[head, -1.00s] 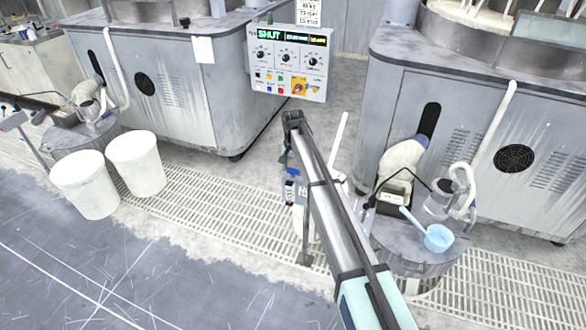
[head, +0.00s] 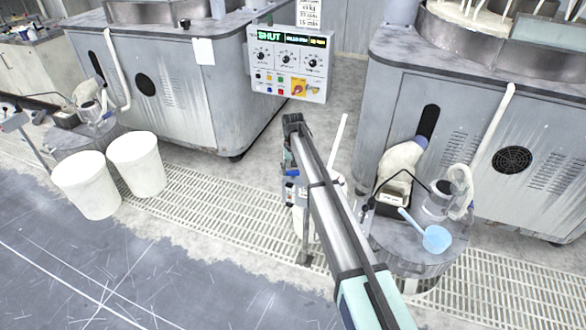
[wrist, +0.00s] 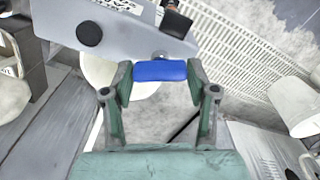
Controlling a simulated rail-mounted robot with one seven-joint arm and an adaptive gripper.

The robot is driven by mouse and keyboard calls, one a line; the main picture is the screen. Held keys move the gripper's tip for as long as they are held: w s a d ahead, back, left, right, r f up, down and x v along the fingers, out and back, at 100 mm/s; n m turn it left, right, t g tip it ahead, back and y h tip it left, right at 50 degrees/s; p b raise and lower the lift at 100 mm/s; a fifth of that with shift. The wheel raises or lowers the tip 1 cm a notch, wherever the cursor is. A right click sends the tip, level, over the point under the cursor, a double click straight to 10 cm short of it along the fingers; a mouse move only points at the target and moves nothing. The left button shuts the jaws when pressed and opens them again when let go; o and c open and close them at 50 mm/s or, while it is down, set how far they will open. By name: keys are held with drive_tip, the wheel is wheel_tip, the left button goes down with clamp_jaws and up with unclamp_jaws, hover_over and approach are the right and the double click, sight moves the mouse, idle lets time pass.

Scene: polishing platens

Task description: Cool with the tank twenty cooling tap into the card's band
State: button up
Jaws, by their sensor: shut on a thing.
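My gripper (wrist: 160,82) is shut on a blue handle (wrist: 160,71), which lies crosswise between its two fingers. This looks like a tap handle; its label does not show. A grey plate with a round black knob (wrist: 89,33) is just beyond it. In the head view my arm hides most of the gripper, and small blue and red parts show beside it. The control box (head: 289,82) reads SHUT in green, with smaller readouts too small to read surely. A white card (head: 309,12) with print hangs above the box.
A polishing machine (head: 470,130) stands at right, another (head: 150,90) at left. A drum top at right holds a blue ladle (head: 436,239) and a clear jug (head: 440,200). Two white buckets (head: 137,165) stand at left. Floor grating (head: 220,205) runs between; the front-left floor is clear.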

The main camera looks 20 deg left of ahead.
sight(293, 171)
drive_tip(key=shift+n+p, duration=0.5)
drive_tip(key=shift+n, duration=1.6)
drive_tip(key=o, duration=1.2)
drive_tip(key=shift+c, duration=0.2)
wheel_tip(293, 171, up, 12)
